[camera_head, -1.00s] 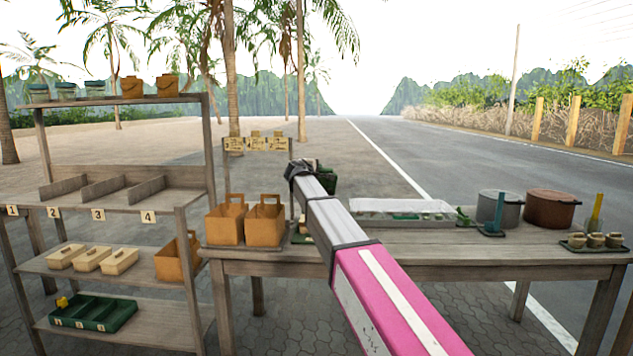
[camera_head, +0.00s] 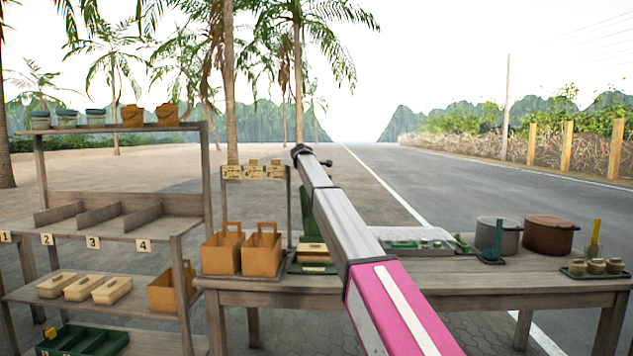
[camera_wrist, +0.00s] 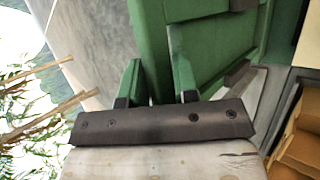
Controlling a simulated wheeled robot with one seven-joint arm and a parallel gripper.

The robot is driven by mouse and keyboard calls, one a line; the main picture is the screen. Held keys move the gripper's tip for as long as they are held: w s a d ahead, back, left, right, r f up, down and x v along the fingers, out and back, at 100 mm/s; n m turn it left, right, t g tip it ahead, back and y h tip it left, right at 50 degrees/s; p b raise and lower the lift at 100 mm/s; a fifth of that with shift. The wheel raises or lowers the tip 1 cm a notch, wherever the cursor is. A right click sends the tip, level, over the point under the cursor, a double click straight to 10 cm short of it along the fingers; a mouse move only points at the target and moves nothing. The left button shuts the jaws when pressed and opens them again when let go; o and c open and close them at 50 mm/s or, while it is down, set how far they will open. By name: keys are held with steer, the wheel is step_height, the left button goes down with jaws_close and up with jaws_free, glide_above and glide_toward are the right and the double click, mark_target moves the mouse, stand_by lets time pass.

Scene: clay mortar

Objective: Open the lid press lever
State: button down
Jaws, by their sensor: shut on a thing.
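The green lid press (camera_head: 309,212) stands on the wooden table, with a tan lidded box (camera_head: 312,254) at its foot. It is partly hidden behind my arm in the head view. My gripper (camera_wrist: 156,60) shows in the wrist view, its two fingers on either side of a green bar-like part of the press (camera_wrist: 152,45). It is shut on that part, which appears to be the lever. A broad green plate (camera_wrist: 215,50) of the press lies just to the right. In the head view my gripper is hidden, and the lever cannot be made out clearly.
Two tan bags (camera_head: 262,250) stand left of the press, below a small sign rack (camera_head: 256,172). A pale tray (camera_head: 415,238), a grey pot (camera_head: 499,236) and a brown pot (camera_head: 549,235) stand to the right. A wooden shelf (camera_head: 120,226) is at left.

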steer(key=shift+w, duration=0.75)
steer(key=c, duration=1.1)
jaws_free()
steer(key=v, duration=1)
steer(key=shift+s+a+r, duration=0.15)
steer(key=shift+s+r, duration=0.05)
steer(key=shift+s, duration=0.1)
